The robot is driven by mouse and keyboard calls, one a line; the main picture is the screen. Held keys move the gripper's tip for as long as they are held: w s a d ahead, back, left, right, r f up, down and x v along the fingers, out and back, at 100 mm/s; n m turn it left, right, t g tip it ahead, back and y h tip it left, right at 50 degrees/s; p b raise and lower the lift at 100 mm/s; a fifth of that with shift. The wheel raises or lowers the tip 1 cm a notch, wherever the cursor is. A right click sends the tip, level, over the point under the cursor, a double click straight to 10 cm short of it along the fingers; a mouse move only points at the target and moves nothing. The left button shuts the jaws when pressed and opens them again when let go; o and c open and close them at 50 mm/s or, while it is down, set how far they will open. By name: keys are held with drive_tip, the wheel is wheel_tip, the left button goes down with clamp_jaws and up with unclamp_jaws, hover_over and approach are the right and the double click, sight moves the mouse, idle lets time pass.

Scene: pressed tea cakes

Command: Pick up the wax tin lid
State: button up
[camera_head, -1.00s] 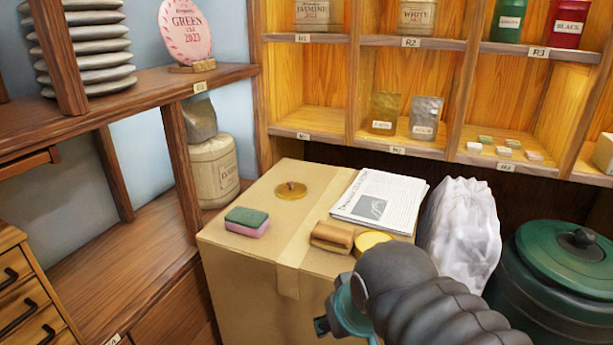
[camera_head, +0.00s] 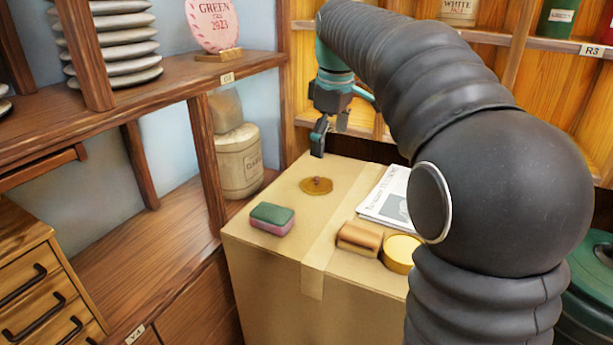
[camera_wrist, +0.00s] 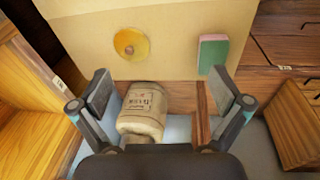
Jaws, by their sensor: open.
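The wax tin lid (camera_head: 316,185) is a flat gold disc with a small brown knob, lying on top of a cardboard box (camera_head: 262,190). In the wrist view the lid (camera_wrist: 131,44) is at the upper middle, ahead of the fingers. My gripper (camera_head: 328,138) is above the back edge of the box, just behind and above the lid. In the wrist view my gripper (camera_wrist: 162,97) has its fingers wide apart with nothing held between them. A round tin (camera_head: 401,253) with a yellow top sits at the box's front right, partly hidden by my arm.
A green and pink sponge (camera_head: 272,218) lies left of the lid. A brown block (camera_head: 358,238) and a newspaper (camera_head: 388,198) lie to its right. A labelled canister (camera_head: 239,160) stands behind the box at left. Wooden shelves (camera_head: 300,118) rise behind.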

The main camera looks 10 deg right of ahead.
drive_tip(key=w+f+n+g+p, duration=0.15)
drive_tip(key=w+n, duration=0.35)
drive_tip(key=w, duration=0.7)
drive_tip(key=b, duration=0.4)
hover_over(317, 177)
drive_tip(key=shift+g, duration=0.25)
drive_tip(key=f, duration=0.9)
drive_tip(key=shift+s+a+f, duration=0.1)
drive_tip(key=shift+a+f, duration=0.1)
drive_tip(key=shift+f, duration=0.2)
drive_tip(key=shift+d+f+b, duration=0.15)
drive_tip(key=shift+f+b, duration=0.25)
drive_tip(key=shift+f, duration=2.25)
drive_tip(key=shift+f, duration=0.1)
clamp_jaws()
